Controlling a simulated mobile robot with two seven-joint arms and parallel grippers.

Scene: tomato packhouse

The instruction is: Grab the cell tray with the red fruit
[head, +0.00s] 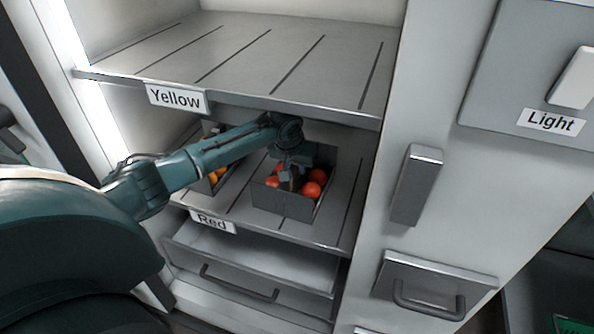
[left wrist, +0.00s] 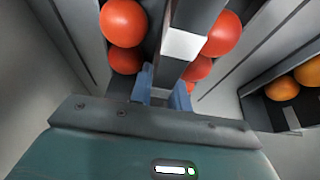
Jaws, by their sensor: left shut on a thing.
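The cell tray with red fruit (head: 282,202) is a dark grey open box on the lower shelf, beside the "Red" label (head: 212,222). Several round red fruits (head: 312,189) lie in it. My left gripper (head: 290,178) reaches down into the tray from above. In the left wrist view my left gripper's blue fingers (left wrist: 172,92) are shut on the tray's dark central bar (left wrist: 195,18), which has a white patch. Red fruits (left wrist: 124,22) lie on both sides of the bar. Whether the tray is lifted off the shelf I cannot tell. My right gripper is not in view.
A second tray with orange fruit (head: 206,186) stands left of the red one, partly behind my arm. The upper shelf (head: 240,50), labelled "Yellow", is empty and lies close above my arm. An open, empty drawer (head: 265,256) sticks out below. A cabinet wall (head: 395,110) bounds the right.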

